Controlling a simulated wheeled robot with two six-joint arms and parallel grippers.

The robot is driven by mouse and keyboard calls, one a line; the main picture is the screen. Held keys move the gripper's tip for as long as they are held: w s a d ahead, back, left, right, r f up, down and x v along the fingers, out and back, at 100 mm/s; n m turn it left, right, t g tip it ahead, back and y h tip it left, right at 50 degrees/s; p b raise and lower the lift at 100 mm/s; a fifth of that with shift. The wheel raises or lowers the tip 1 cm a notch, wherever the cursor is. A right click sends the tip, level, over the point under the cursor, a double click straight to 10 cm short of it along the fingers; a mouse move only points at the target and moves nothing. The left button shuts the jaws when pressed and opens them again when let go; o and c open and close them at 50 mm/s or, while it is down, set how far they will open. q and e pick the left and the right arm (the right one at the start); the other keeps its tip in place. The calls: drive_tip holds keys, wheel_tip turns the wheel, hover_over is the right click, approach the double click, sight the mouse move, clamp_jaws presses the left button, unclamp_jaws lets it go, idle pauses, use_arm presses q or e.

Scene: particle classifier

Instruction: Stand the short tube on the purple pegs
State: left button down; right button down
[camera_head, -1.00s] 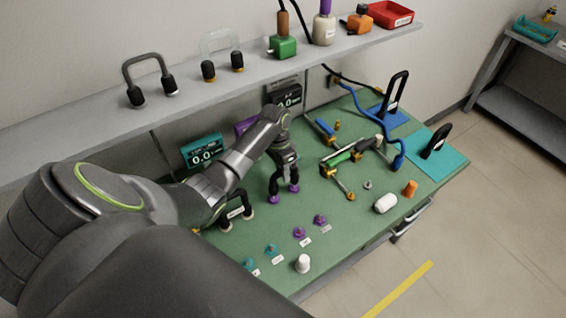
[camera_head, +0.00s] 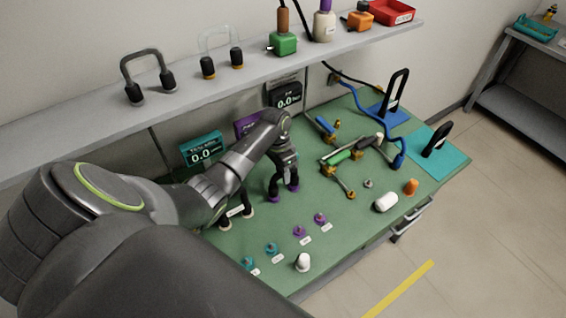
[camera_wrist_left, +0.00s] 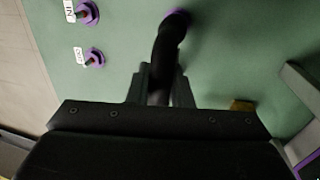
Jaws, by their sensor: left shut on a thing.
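The short tube (camera_head: 275,184) is a dark inverted U with purple ends, hanging legs down. My left gripper (camera_head: 284,160) is shut on its top, above the green bench. In the left wrist view the tube (camera_wrist_left: 167,48) extends from between the fingers (camera_wrist_left: 160,88), with one purple end showing; its other end is hidden. Two purple pegs, a nearer one (camera_head: 300,231) and a farther one (camera_head: 320,218), stand on the bench with small white labels, in front and to the right of the tube, apart from it. They also show at the wrist view's upper left (camera_wrist_left: 94,57). My right gripper is not in view.
Teal pegs (camera_head: 272,249) and a white cap (camera_head: 303,262) lie toward the near edge. Another dark tube (camera_head: 249,211) stands left of the held one. A white cylinder (camera_head: 386,202), an orange piece (camera_head: 411,187) and valve piping (camera_head: 345,157) are right. A shelf (camera_head: 200,88) overhangs the back.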

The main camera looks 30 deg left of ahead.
use_arm(q)
drive_tip(key=shift+f+b, duration=0.35)
drive_tip(key=shift+f, duration=0.4)
drive_tip(key=c, duration=1.2)
unclamp_jaws()
drive_tip(key=w+a+r+p, duration=0.1)
drive_tip(key=a+r, duration=0.2)
drive_tip(key=r, duration=1.4)
drive_tip(key=shift+p, duration=0.4)
drive_tip(key=shift+w, duration=0.1)
